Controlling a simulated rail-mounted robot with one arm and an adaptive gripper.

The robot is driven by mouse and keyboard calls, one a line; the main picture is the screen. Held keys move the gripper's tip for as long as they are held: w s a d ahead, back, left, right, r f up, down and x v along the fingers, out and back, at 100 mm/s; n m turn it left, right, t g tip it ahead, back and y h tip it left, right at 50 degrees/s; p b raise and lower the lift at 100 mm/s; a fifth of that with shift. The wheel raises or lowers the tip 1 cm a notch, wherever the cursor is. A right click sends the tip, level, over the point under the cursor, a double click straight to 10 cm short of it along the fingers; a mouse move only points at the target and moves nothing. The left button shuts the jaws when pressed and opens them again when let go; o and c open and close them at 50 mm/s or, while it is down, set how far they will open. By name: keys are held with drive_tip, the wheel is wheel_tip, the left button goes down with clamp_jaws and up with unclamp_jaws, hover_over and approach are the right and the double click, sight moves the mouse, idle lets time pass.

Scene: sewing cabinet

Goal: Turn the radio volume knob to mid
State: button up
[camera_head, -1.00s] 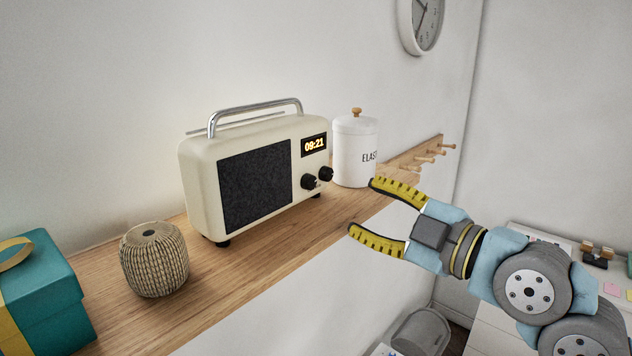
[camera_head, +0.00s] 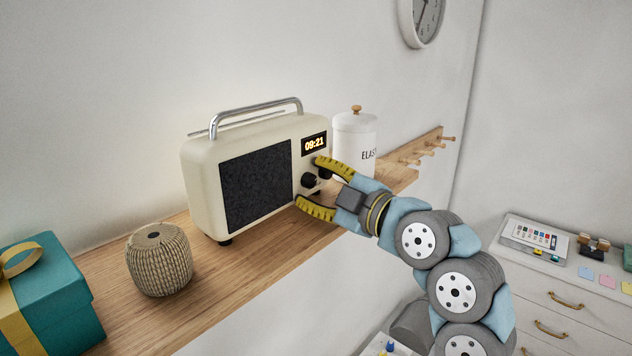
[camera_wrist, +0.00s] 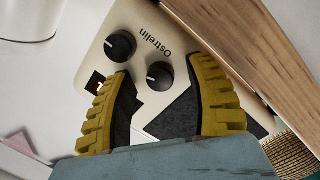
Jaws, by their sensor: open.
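The cream radio (camera_head: 205,185) stands upright on the wooden shelf, with a dark speaker panel and a lit display. It has two black knobs: a left one (camera_head: 309,180) and a right one (camera_head: 325,173), partly hidden by my gripper. I cannot tell by label which sets volume. My gripper (camera_head: 310,181) is open at the radio's front, its yellow fingertips above and below the left knob. In the wrist view, one knob (camera_wrist: 160,76) lies between the open fingers and the other (camera_wrist: 120,46) lies outside them. Contact cannot be told.
A white canister (camera_head: 352,145) stands close behind the radio's right end. A woven ball-shaped object (camera_head: 160,262) and a teal gift box (camera_head: 50,290) are to the left. Bare shelf (camera_head: 265,245) lies before the radio.

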clamp_jaws()
idle(0.3)
drive_tip(key=shift+m+b, duration=0.3)
drive_tip(key=shift+m, duration=0.5)
unclamp_jaws()
drive_tip(key=shift+d, duration=0.1)
